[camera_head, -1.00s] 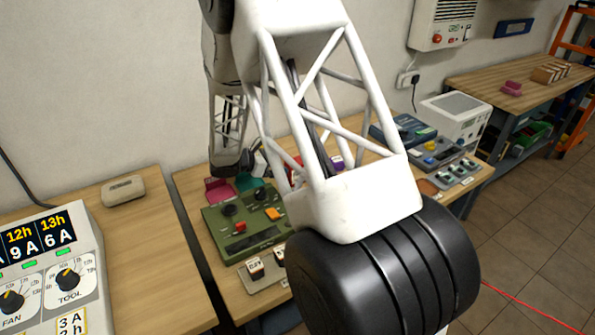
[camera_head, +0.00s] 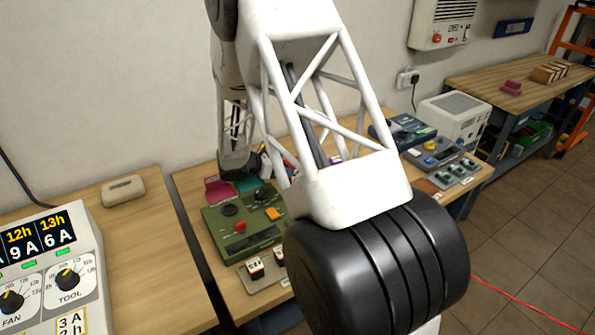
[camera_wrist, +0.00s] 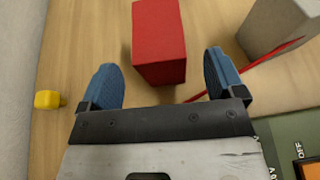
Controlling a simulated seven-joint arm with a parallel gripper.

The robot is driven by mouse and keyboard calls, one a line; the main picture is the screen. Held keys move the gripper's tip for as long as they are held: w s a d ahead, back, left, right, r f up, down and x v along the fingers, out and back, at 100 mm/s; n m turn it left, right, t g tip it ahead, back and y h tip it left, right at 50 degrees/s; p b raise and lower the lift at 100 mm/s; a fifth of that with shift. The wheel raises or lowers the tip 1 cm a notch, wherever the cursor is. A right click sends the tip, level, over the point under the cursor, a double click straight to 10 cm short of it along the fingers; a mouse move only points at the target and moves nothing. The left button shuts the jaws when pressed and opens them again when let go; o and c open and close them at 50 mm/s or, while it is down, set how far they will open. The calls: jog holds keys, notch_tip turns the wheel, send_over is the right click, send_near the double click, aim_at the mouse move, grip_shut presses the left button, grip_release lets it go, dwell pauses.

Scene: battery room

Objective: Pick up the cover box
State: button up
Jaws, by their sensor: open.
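A red box (camera_wrist: 158,42) lies on the wooden bench in the wrist view, ahead of and between my fingers; it looks like the cover box, but no label shows. My gripper (camera_wrist: 160,66) is open and empty, with one blue finger to the left of the box and one to the right. I cannot tell the height gap between fingers and box. In the head view my own arm hides most of the gripper and the box.
A grey block (camera_wrist: 277,28) stands right of the red box, with a thin red rod or cable (camera_wrist: 262,65) near it. A small yellow object (camera_wrist: 47,99) lies at left. A green control panel (camera_head: 240,222) is on the bench. A wall bounds the bench's back.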

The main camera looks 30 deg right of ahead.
jog(key=shift+d, duration=0.1)
jog(key=shift+x, duration=2.55)
jog(key=shift+f, duration=0.1)
jog(key=c, duration=1.1)
jog(key=shift+r, duration=5.05)
